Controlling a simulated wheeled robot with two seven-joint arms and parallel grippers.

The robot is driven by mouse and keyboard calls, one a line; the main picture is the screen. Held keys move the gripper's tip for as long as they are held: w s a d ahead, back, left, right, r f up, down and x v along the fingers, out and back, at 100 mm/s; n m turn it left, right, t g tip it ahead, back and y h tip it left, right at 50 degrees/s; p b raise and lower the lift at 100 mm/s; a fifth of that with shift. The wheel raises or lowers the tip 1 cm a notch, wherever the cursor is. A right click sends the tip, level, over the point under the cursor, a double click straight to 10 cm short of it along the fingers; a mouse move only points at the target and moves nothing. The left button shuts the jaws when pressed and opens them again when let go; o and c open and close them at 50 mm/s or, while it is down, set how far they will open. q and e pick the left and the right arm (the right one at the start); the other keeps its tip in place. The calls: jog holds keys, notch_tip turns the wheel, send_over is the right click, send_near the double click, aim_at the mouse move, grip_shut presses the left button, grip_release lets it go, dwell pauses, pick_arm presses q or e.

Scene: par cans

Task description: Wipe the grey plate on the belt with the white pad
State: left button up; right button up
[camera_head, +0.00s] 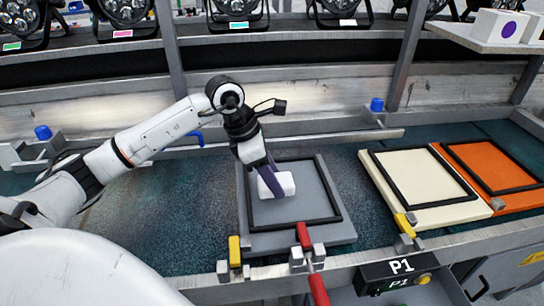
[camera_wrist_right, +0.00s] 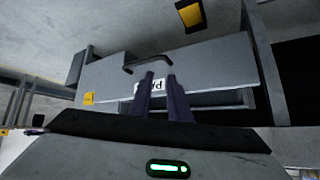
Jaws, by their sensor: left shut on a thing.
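The grey plate (camera_head: 289,240) lies on the dark belt in the middle of the head view, with a black square frame on its face. My left gripper (camera_head: 270,180) is shut on the white pad (camera_head: 281,186). The pad is over the left middle part of the plate, inside the black frame; it looks on or very close to the surface. The gripper fingers hide part of the pad. In the right wrist view my right gripper (camera_wrist_right: 161,76) shows two dark purple fingers with a narrow gap and nothing between them.
A cream plate (camera_head: 406,160) and an orange plate (camera_head: 497,155) lie right of the grey one. A red clamp (camera_head: 304,237) and a yellow clamp (camera_head: 235,249) stand at the front rail. A grey drawer unit (camera_wrist_right: 210,72) with a handle is beyond my right fingers.

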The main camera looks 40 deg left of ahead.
pick_arm(q)
jog(key=shift+r+p, duration=1.55)
jog(key=shift+r, duration=1.2)
jog(key=shift+f, duration=0.1)
